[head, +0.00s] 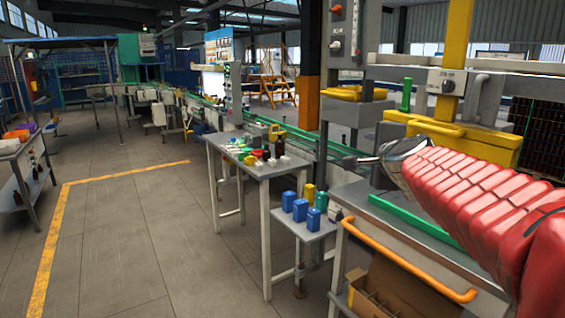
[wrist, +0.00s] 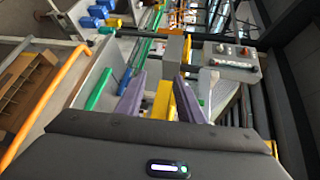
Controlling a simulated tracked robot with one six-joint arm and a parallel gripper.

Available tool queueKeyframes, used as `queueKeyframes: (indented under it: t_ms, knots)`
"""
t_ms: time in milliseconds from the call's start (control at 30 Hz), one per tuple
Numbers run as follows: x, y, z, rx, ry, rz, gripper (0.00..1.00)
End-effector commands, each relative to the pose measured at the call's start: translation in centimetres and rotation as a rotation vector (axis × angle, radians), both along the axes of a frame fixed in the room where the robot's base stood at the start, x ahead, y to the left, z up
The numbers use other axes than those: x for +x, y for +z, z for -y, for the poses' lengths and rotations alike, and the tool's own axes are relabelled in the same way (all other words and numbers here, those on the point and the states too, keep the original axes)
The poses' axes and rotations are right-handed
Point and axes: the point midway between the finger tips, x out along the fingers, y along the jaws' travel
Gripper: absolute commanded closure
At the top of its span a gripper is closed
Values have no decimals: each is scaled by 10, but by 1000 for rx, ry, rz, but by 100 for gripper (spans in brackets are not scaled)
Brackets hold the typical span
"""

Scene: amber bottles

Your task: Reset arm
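My arm, in a red ribbed cover, reaches in from the right of the head view. Its silver end, my gripper (head: 398,152), is over the workbench by the yellow press; the fingers are not clear there. In the wrist view my gripper (wrist: 158,98) shows two purple fingers standing apart. A yellow part shows between them, seemingly machinery behind, and I see nothing gripped. Dark amber bottles (head: 279,148) stand on the grey table (head: 262,171) left of my gripper and apart from it.
The yellow press (head: 462,143) stands close behind my arm. An orange rail (head: 400,262) edges the workbench, with a cardboard box (head: 395,292) below. Blue containers (head: 300,210) sit on a low stand. The floor at left is open, marked by a yellow line (head: 52,240).

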Motion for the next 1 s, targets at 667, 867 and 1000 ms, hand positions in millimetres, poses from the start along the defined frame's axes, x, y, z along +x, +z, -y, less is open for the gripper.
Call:
queueKeyframes:
  t_ms: [667, 867, 1000]
  knots:
    - [-260, -233, -69, -1096, 931, -621, 66]
    - [-333, -271, -50, -1263, 1065, -748, 66]
    - [-352, -274, -47, -1317, 1056, -739, 66]
